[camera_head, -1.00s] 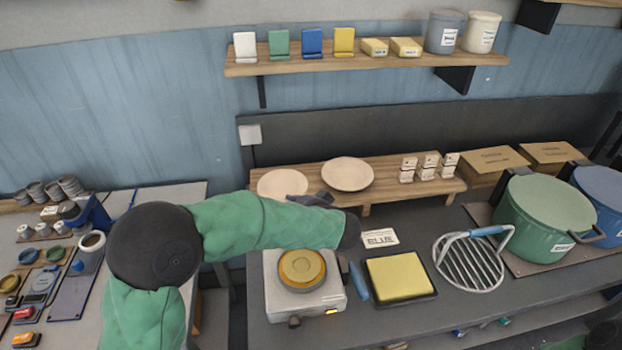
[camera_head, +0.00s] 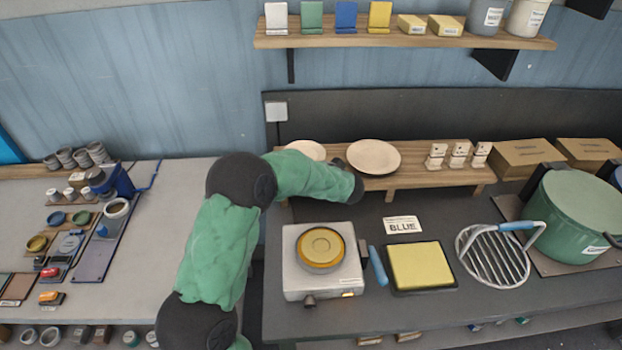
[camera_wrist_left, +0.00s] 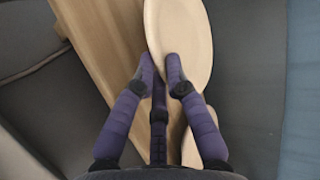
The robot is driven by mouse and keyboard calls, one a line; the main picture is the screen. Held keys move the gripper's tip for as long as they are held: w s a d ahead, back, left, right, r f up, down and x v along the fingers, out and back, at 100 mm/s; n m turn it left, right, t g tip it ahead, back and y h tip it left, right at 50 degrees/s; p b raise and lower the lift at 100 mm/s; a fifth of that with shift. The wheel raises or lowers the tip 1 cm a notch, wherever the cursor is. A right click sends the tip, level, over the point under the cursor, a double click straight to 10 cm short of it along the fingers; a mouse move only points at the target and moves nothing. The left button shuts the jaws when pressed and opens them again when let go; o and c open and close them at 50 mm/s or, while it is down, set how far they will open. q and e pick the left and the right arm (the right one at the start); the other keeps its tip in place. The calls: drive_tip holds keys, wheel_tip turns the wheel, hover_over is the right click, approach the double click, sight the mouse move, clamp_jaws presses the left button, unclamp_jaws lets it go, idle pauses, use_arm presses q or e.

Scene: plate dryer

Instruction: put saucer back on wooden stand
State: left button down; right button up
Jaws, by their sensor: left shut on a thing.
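A pale round saucer (camera_head: 373,157) rests at the middle of the wooden stand (camera_head: 412,180) in the head view. In the wrist view the same saucer (camera_wrist_left: 185,25) lies ahead, over the edge of the wooden stand (camera_wrist_left: 92,35). My left gripper (camera_wrist_left: 160,68) is shut on the saucer's near rim. In the head view its fingers (camera_head: 338,163) are mostly hidden behind my green sleeve. A second pale saucer (camera_head: 305,150) is at the stand's left end, partly covered by my arm. My right gripper is not in view.
Several small white blocks (camera_head: 459,154) stand on the stand's right part. In front are a hot plate (camera_head: 323,275) with a yellow disc, a yellow tray (camera_head: 421,266), a wire rack (camera_head: 494,257) and a green pot (camera_head: 570,215). A shelf (camera_head: 400,40) hangs above.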

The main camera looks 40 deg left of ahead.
use_arm(q)
drive_tip(key=shift+w+a+f, duration=0.3)
drive_tip(key=shift+w+f, duration=0.1)
drive_tip(key=shift+f, duration=0.2)
wheel_tip(320, 180, down, 4)
drive_tip(key=shift+w+a+r+b, duration=0.15)
drive_tip(key=shift+r+b, duration=0.1)
drive_tip(key=shift+b, duration=0.25)
drive_tip(key=shift+r, duration=0.1)
drive_tip(key=c, duration=1.3)
unclamp_jaws()
